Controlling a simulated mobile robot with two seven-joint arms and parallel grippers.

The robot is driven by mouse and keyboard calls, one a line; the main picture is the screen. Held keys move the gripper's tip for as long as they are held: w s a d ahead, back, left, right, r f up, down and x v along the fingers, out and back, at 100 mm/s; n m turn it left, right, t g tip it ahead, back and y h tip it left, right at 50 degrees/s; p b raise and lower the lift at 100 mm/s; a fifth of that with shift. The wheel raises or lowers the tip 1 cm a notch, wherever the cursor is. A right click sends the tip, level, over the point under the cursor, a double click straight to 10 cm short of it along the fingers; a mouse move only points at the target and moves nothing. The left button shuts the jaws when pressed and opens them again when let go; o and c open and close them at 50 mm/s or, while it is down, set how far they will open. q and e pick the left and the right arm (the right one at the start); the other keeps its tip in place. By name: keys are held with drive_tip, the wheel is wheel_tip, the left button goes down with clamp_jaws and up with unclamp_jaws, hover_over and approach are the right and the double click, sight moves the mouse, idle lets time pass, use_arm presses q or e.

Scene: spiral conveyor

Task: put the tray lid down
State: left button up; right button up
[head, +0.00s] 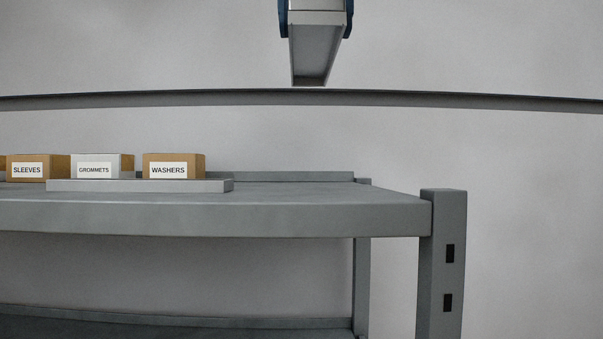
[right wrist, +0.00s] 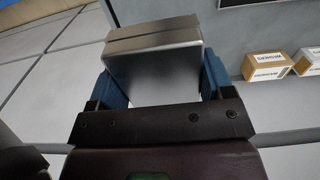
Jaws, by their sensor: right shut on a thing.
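The tray lid (head: 314,55) is a long grey metal piece with raised edges, seen from below at the top middle of the head view. My right gripper (head: 317,18) is shut on it, with a blue finger on each side, and holds it up in the air against the wall. In the right wrist view the lid (right wrist: 155,65) shows as a shiny block between the blue fingers of the right gripper (right wrist: 158,80). The lid's upper end is cut off by the head view's top edge. My left gripper is not in view.
A grey shelf (head: 330,212) fills the lower left, with a post (head: 443,260) at its right end. Boxes labelled SLEEVES (head: 28,170), GROMMETS (head: 96,171) and WASHERS (head: 168,170) stand on it behind a low grey slab (head: 135,186). The shelf top right of the slab is clear.

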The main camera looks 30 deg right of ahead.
sight(317, 193)
drive_tip(key=shift+s+f, duration=0.2)
drive_tip(key=shift+f, duration=9.7)
drive_tip(key=o, duration=1)
drive_tip(key=shift+r, duration=6.05)
